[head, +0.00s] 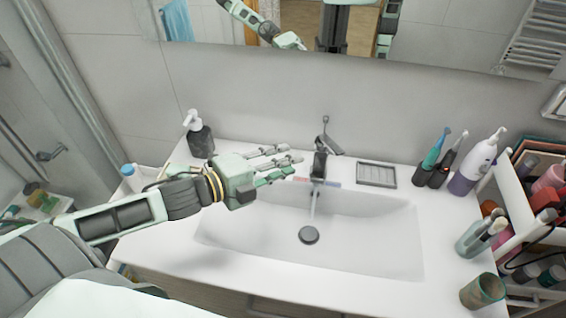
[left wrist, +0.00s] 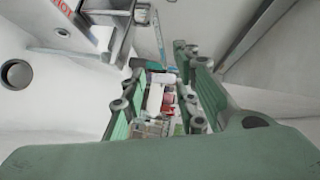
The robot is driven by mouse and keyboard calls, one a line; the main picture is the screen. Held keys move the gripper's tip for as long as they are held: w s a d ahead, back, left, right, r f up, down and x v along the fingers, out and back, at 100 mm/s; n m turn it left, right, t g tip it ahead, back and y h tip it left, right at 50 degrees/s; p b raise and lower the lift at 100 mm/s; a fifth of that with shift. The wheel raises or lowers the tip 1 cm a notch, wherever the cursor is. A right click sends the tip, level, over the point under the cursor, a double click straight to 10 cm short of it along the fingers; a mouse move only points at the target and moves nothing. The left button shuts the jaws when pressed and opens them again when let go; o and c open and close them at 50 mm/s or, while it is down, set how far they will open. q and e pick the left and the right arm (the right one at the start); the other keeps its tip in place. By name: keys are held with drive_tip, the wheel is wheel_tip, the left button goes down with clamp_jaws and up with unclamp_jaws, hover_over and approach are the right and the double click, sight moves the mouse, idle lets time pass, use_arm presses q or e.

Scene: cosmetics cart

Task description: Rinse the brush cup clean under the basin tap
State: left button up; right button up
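A greenish, stained cup (head: 483,291), probably the brush cup, stands upright at the counter's front right corner. The tap (head: 320,165) stands behind the white basin (head: 375,235). A pale stream, seemingly water, runs from it toward the round drain (head: 309,235). My left gripper (head: 290,163) reaches in from the left, its fingers stretched toward the tap, just left of it and far from the cup. The left wrist view shows the tap (left wrist: 108,12) close by and the fingers apart with nothing held between them. My right gripper is not in view.
A soap bottle (head: 200,135) stands at the back left. A crowded cart (head: 510,225) stands at the right edge. A mirror is behind.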

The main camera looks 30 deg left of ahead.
use_arm(q)
drive_tip(key=shift+s, duration=0.15)
drive_tip(key=shift+c, duration=0.8)
drive_tip(key=shift+n, duration=0.4)
drive_tip(key=shift+c, duration=1)
drive_tip(key=n+b, duration=0.1)
drive_tip(key=n, duration=0.1)
drive_tip(key=w+n+t+h+b, duration=0.1)
drive_tip(key=n, duration=0.1)
drive_tip(key=w+n+h+b, duration=0.1)
drive_tip(key=n+b, duration=0.1)
clamp_jaws()
wheel_tip(320, 180, up, 6)
drive_tip(key=n+t+h, duration=0.2)
drive_tip(key=n+h, duration=0.2)
drive_tip(key=n, duration=0.7)
hover_over(331, 144)
drive_tip(key=s+a, duration=0.1)
drive_tip(key=s, duration=0.2)
drive_tip(key=shift+s+d+f+p, duration=0.1)
drive_tip(key=shift+s+f+p, duration=0.05)
drive_tip(key=shift+f, duration=0.55)
drive_tip(key=shift+s+d+f+p, duration=0.1)
drive_tip(key=shift+s+f+p, duration=0.1)
drive_tip(key=shift+f, duration=0.45)
drive_tip(key=shift+s+d+f+p, duration=0.1)
drive_tip(key=shift+f+p, duration=0.05)
drive_tip(key=shift+f, duration=0.55)
